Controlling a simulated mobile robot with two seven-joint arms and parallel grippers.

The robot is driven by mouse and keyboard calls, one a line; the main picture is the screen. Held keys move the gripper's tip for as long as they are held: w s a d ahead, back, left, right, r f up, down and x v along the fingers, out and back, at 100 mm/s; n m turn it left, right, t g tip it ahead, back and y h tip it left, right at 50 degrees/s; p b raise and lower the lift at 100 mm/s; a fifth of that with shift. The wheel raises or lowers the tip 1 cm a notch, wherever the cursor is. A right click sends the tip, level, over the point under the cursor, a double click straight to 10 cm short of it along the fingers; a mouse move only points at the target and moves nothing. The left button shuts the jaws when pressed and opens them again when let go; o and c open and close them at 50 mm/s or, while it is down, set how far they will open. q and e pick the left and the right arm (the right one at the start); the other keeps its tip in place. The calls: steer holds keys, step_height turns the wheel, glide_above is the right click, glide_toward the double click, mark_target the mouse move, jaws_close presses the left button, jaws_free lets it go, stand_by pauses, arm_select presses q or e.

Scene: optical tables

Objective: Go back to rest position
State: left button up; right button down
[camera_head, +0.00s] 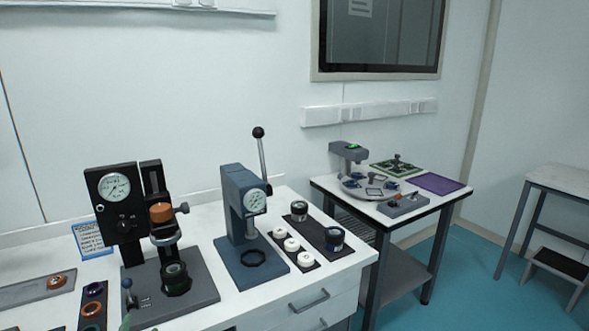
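Neither of my grippers shows in the head view, and no arm of mine can be made out. The white bench (205,221) fills the lower left. On it stand a black press with a round dial (115,187) and a blue-grey lever press (233,205), its lever up.
Orange and dark rings (92,309) lie at the lower left. A side table (431,206) carries a round-plate device (371,188) and a purple mat (439,183).

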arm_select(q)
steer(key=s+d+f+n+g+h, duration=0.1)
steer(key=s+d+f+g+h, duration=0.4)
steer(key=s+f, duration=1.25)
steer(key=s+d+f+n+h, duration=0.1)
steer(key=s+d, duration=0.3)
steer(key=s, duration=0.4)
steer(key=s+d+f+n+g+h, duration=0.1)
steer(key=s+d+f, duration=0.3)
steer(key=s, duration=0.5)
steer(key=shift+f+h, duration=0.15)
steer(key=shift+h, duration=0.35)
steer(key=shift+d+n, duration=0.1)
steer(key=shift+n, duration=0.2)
